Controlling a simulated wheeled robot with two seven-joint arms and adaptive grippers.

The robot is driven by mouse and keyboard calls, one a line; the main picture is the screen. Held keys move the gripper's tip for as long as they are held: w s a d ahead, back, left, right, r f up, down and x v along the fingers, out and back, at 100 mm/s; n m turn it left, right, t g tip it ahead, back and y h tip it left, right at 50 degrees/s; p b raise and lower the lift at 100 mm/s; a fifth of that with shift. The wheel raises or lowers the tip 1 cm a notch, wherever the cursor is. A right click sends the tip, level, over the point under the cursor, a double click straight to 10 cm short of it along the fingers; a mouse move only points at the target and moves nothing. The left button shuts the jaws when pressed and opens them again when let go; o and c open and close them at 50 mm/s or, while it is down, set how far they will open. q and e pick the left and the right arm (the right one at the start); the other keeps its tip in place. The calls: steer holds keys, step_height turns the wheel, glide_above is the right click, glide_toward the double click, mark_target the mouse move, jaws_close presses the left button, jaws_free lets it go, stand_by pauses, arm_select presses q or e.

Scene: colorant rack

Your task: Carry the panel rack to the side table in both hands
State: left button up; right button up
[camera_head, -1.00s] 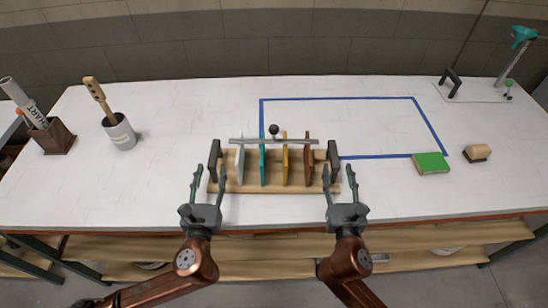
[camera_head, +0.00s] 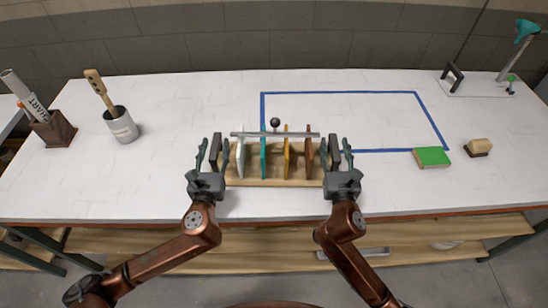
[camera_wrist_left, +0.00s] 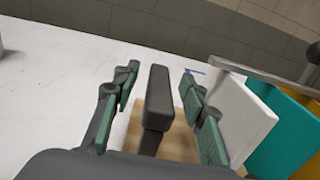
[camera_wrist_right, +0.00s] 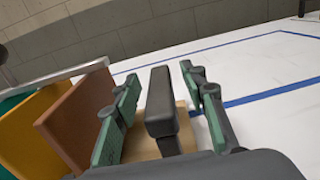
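The panel rack (camera_head: 275,181) stands on the white table, a wooden base with a metal bar across the top. It holds a white (camera_head: 241,158), a teal (camera_head: 263,158), a yellow (camera_head: 286,158) and a brown panel (camera_head: 308,158). A dark upright handle stands at each end. My left gripper (camera_head: 214,154) is open with its fingers either side of the left handle (camera_wrist_left: 160,95), gaps showing on both sides. My right gripper (camera_head: 336,153) is open around the right handle (camera_wrist_right: 160,100), also with gaps. The side table cannot be made out for certain.
A blue tape outline (camera_head: 340,93) lies behind and right of the rack. A green block (camera_head: 432,157) and a tan-topped block (camera_head: 478,147) sit to the right. A grey cup (camera_head: 122,126) and a brown holder (camera_head: 54,131) stand left. The table between cup and rack is clear.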

arm_select(q)
jaws_close()
arm_select(e)
jaws_close()
stand_by(0.7)
arm_select(q)
steer(key=shift+r, duration=0.1)
arm_select(e)
steer(key=shift+r, duration=0.1)
